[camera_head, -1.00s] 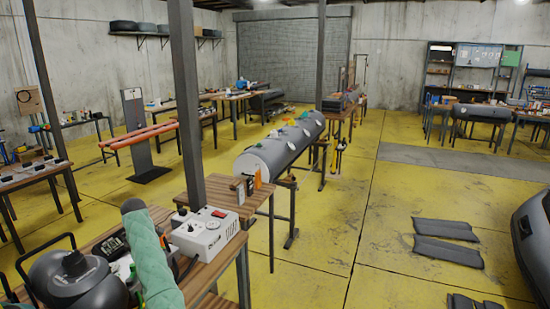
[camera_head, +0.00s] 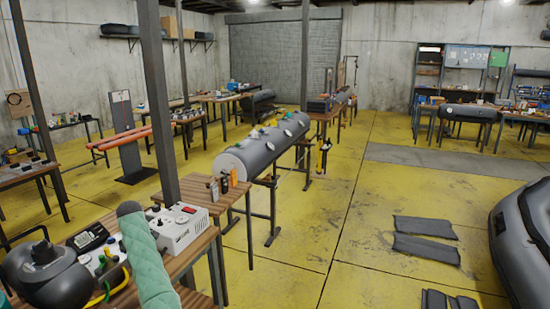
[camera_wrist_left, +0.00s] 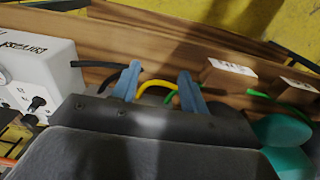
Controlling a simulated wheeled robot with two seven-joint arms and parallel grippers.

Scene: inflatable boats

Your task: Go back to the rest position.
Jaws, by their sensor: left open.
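My left gripper (camera_wrist_left: 160,70) shows in the left wrist view, with two blue fingers spread apart. It is open, and nothing is held between the fingers. Beyond the fingertips are a wooden workbench surface and a yellow hose (camera_wrist_left: 188,97). A white control box (camera_wrist_left: 38,75) with knobs is to the left of the fingers. In the head view I cannot make out the left gripper. My right gripper is in neither view.
In the head view the white control box (camera_head: 180,228) sits on the near bench, beside a dark rounded tank (camera_head: 55,280) and a green quilted shape (camera_head: 150,262). A grey post (camera_head: 158,100) rises behind. A grey tube (camera_head: 262,148) lies beyond.

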